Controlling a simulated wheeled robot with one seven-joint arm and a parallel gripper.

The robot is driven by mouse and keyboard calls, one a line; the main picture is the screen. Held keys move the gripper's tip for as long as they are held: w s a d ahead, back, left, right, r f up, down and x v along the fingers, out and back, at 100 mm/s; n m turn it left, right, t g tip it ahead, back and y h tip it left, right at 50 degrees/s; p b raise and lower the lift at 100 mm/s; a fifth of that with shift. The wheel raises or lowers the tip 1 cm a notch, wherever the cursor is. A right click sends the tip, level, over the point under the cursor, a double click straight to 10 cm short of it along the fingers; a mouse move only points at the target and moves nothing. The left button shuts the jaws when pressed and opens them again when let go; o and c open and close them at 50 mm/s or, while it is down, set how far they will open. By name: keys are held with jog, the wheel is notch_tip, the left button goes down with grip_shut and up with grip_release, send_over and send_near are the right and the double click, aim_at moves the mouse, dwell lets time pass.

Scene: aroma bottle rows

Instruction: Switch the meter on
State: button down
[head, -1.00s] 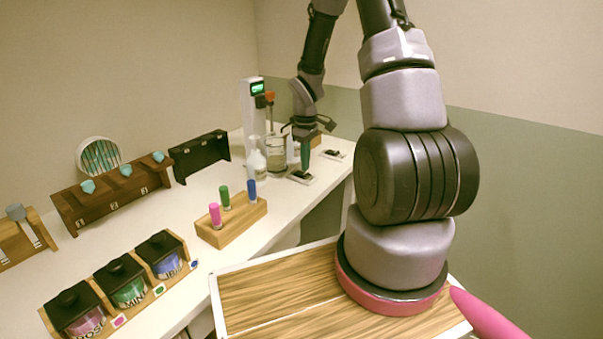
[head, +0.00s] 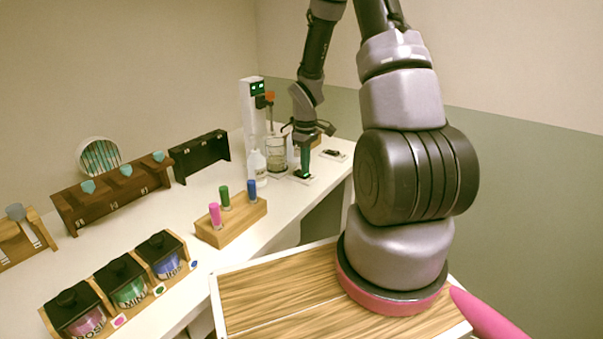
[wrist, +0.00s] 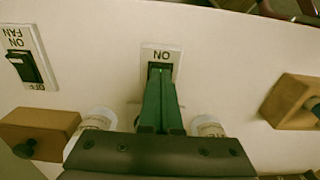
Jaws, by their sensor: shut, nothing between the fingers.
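My gripper (wrist: 162,125) is shut and empty, its green fingers pointing down at a white switch plate (wrist: 172,54) marked ON in the wrist view. The fingertips are at the plate's dark rocker and cover most of it and any other label. Whether they touch the rocker I cannot tell. In the head view my gripper (head: 306,170) is low over the same plate near the counter's right edge. A white tower (head: 250,115), which may be the meter, stands behind it. Its small dark screen (head: 257,88) shows two green marks.
A second switch plate (wrist: 38,77), marked FAN, ON and OFF, lies to the left in the wrist view. Wooden blocks (wrist: 45,128) (wrist: 285,100) and white bottles stand close around my gripper. A glass beaker (head: 276,155) stands beside the tower.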

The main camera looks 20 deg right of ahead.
notch_tip(320, 180, up, 7)
dwell(0.8)
jog(key=shift+r, duration=0.15)
jog(key=s+a+r+m+t, duration=0.2)
jog(key=s+r+m, duration=0.15)
jog(key=r, duration=0.65)
jog(key=s+a+r+m+t, duration=0.15)
jog(key=s+r, duration=0.25)
jog(key=r, duration=0.6)
jog(key=s+a+r+m+t+y, duration=0.1)
jog(key=s+a+r+m, duration=0.1)
jog(key=s+r, duration=0.3)
jog(key=s+a+r+m+t+y, duration=0.1)
jog(key=s+r+m, duration=0.3)
jog(key=s, duration=0.5)
jog(key=shift+s+a+r+t, duration=0.15)
jog(key=shift+a+r+t, duration=0.4)
jog(key=shift+a+t, duration=0.25)
